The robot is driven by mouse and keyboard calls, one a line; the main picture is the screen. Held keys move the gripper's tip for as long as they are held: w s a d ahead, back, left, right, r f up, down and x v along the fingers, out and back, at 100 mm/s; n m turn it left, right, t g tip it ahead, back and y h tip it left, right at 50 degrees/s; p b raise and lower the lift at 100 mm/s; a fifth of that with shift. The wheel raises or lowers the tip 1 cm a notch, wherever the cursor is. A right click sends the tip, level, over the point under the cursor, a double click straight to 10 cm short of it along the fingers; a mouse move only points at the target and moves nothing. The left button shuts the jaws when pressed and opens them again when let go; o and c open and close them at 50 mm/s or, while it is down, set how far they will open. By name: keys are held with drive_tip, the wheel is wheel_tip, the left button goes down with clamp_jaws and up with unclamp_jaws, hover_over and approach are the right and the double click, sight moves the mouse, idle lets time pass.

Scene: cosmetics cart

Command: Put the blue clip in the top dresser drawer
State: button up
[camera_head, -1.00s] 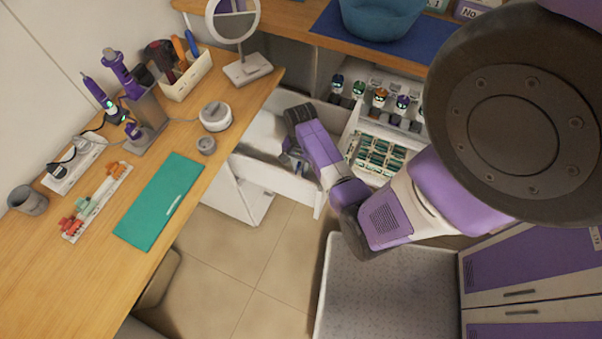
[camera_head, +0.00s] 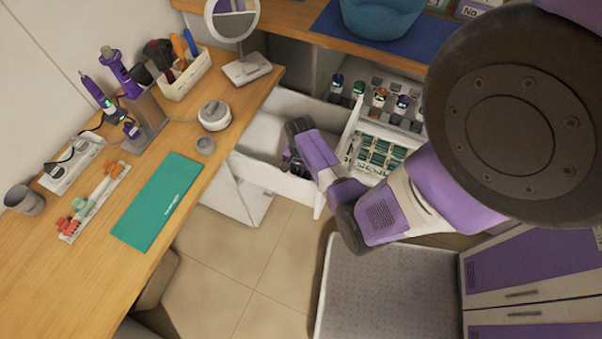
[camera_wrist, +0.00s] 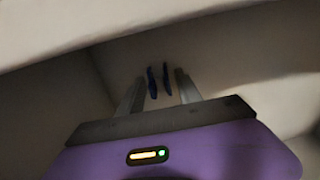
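The blue clip (camera_wrist: 152,82) shows in the wrist view as two dark blue bars between my fingertips, with a small gap to each finger. It seems to lie on or just above the drawer floor; I cannot tell which. My gripper (camera_wrist: 160,84) is open around it. In the head view my gripper (camera_head: 292,163) points down inside the open top dresser drawer (camera_head: 272,178), behind its white front panel. The clip cannot be made out in the head view.
The wooden desk (camera_head: 85,275) edge runs close along the drawer's left. A second open drawer with green packs (camera_head: 375,155) and small bottles (camera_head: 380,97) lies to the right. A grey cart top (camera_head: 385,290) stands in front. A round mirror (camera_head: 232,20) stands on the desk.

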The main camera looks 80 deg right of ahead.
sight(301, 172)
drive_tip(key=shift+r, duration=0.1)
wheel_tip(301, 172, up, 12)
drive_tip(key=p, duration=0.1)
drive_tip(key=shift+p, duration=0.35)
idle(0.8)
